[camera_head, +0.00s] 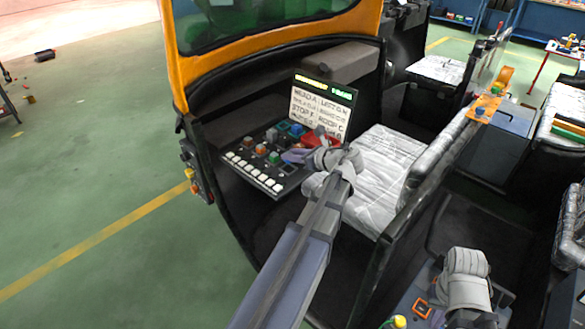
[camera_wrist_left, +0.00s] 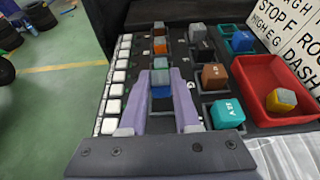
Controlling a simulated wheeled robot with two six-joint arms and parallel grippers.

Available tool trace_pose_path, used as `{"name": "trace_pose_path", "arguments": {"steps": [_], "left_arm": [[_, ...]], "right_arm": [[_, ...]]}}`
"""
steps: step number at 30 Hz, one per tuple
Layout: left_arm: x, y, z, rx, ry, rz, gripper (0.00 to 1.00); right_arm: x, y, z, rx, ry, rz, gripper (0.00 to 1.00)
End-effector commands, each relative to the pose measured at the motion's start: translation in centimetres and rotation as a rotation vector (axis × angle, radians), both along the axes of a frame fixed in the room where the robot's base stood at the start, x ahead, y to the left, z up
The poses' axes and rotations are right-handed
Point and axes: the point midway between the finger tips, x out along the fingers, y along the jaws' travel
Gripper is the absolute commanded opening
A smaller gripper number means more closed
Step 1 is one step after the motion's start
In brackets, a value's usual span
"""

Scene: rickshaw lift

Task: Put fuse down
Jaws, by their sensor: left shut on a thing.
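My left gripper (camera_head: 296,156) is over the fuse panel (camera_head: 262,166) in the cab. In the left wrist view, its purple fingers (camera_wrist_left: 161,78) are shut on a fuse with a grey top and a blue body (camera_wrist_left: 161,91). The fuse is over or in the panel's left socket column; I cannot tell whether it is seated. Other fuses stand in the panel, among them an orange one (camera_wrist_left: 159,46), a brown one (camera_wrist_left: 214,76) and a teal one (camera_wrist_left: 227,113). My right arm shows at the lower right in the head view, but its fingers do not.
A red tray (camera_wrist_left: 252,78) holding a grey and yellow fuse (camera_wrist_left: 281,100) stands right of the sockets. White keys (camera_wrist_left: 112,107) line the panel's left side. A lettered sign (camera_head: 320,104) stands behind the panel. A silver seat (camera_head: 385,170) is to the right.

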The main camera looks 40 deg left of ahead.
Motion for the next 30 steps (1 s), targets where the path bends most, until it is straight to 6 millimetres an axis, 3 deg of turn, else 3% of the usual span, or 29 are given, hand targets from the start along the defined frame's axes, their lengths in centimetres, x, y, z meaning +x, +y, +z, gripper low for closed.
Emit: {"name": "trace_pose_path", "arguments": {"steps": [10,23,24,30], "left_arm": [[0.0,0.0,-3.7,0.0,0.0,0.0,0.0],[0.0,0.0,-4.0,0.0,0.0,0.0,0.0],[0.0,0.0,-4.0,0.0,0.0,0.0,0.32],[0.0,0.0,-3.9,0.0,0.0,0.0,0.54]], "right_arm": [[0.0,0.0,-3.7,0.0,0.0,0.0,0.0],[0.0,0.0,-4.0,0.0,0.0,0.001,0.0],[0.0,0.0,-4.0,0.0,0.0,0.001,0.0],[0.0,0.0,-3.9,0.0,0.0,0.0,0.0]]}}
